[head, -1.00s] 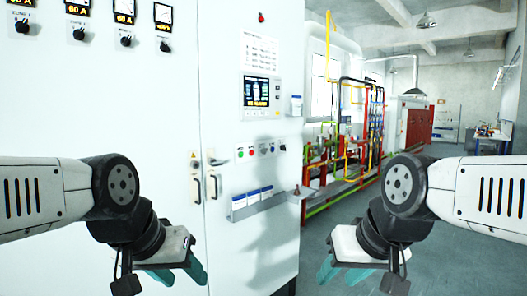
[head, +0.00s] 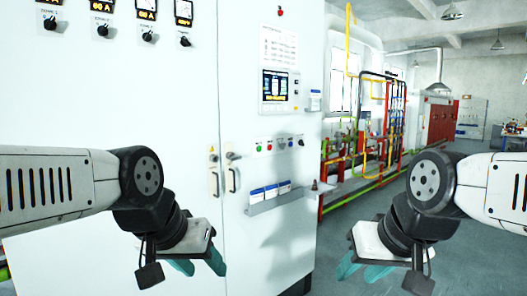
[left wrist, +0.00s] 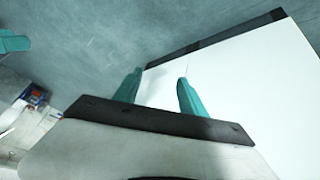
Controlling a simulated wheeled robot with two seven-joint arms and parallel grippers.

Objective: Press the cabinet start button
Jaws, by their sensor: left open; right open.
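The white cabinet (head: 110,90) fills the left and middle of the head view. A row of small round buttons sits on its right door: a green button (head: 258,148), a red button (head: 270,146) and darker ones to the right. Their labels are too small to read. My left gripper (head: 198,266) is open and empty, in front of the cabinet, lower than the buttons and to their left. Its teal fingers show apart in the left wrist view (left wrist: 158,92). My right gripper (head: 362,270) is open and empty, over the floor right of the cabinet.
A display screen (head: 276,84) is above the buttons. Door handles (head: 232,178) and a small shelf with blue-and-white boxes (head: 268,195) stick out nearby. Pipework (head: 375,130) stands behind to the right. The grey floor (head: 345,225) right of the cabinet is clear.

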